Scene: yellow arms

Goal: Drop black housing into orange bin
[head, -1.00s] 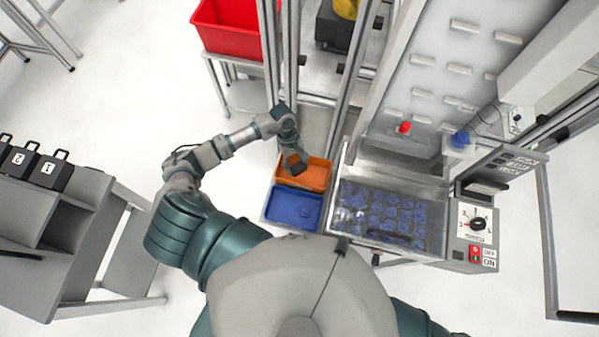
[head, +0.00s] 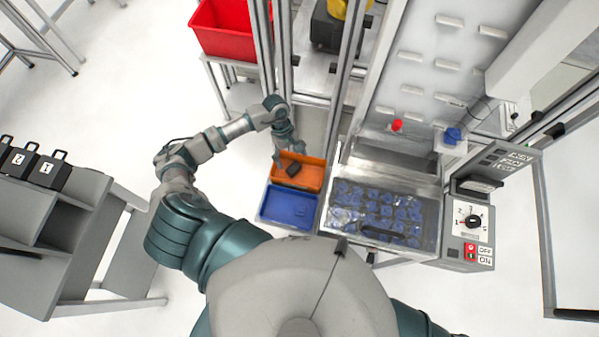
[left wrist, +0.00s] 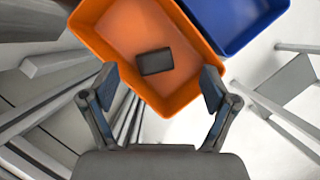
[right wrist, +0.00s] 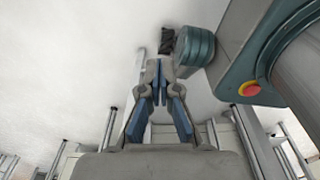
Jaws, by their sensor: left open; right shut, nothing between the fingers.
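The black housing (head: 292,170) is inside the orange bin (head: 311,181). In the left wrist view the housing (left wrist: 155,62) appears to lie on the floor of the orange bin (left wrist: 118,38), clear of its walls. My left gripper (head: 279,157) is at the bin's left side, above it. In the left wrist view my left gripper (left wrist: 160,88) has its fingers spread wide with nothing between them, apart from the housing. My right gripper (right wrist: 159,88) shows only in the right wrist view, with its fingertips together and empty.
A blue bin (head: 290,208) stands right beside the orange one, nearer my body. A tray of blue parts (head: 378,212) and a control panel (head: 470,222) are to the right. Metal frame posts rise behind the bins. A red bin (head: 230,42) stands at the back left.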

